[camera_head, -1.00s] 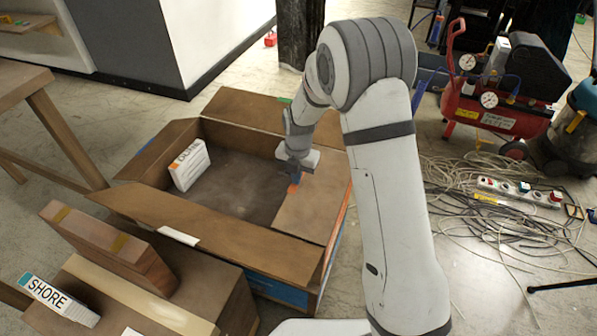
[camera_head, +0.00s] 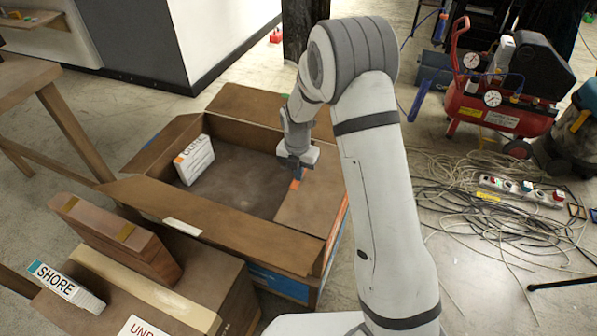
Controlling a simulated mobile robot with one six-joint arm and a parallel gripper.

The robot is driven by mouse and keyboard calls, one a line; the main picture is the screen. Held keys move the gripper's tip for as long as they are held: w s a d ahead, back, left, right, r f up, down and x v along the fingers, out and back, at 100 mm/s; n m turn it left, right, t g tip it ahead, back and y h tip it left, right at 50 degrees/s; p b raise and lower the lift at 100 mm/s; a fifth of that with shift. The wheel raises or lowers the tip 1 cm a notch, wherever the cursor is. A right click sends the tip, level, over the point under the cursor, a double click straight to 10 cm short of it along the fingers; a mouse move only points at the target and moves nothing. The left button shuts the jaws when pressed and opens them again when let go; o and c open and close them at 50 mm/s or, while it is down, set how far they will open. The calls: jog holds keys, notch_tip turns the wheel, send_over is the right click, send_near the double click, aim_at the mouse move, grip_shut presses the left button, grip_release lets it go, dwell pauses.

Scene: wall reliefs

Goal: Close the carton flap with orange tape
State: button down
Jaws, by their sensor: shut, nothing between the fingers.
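The open brown carton (camera_head: 200,125) stands on the floor left of my arm. Its right flap (camera_head: 312,212) lies inward, roughly level across the right part of the opening, with a small orange tape mark (camera_head: 295,184) at its inner edge. My gripper (camera_head: 299,174) is shut and empty, pointing down just above or at the orange mark; I cannot tell whether it touches. The near flap (camera_head: 225,228) with a white strip, the back flap (camera_head: 262,105) and the left flap (camera_head: 150,150) are folded outward. My arm hides part of the carton's right side.
A white labelled box (camera_head: 194,160) stands inside the carton. Another closed carton (camera_head: 195,280) is in front, with a brown box (camera_head: 115,240) and a SHORE block (camera_head: 65,287) on it. A red compressor (camera_head: 500,108) and tangled cables (camera_head: 490,215) lie to the right.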

jog(key=shift+s+a+f, duration=0.25)
jog(key=shift+f, duration=0.35)
jog(key=shift+r, duration=0.3)
notch_tip(320, 180, up, 15)
jog(key=p, duration=0.6)
jog(key=shift+w+d+f, duration=0.2)
jog(key=shift+w, duration=0.05)
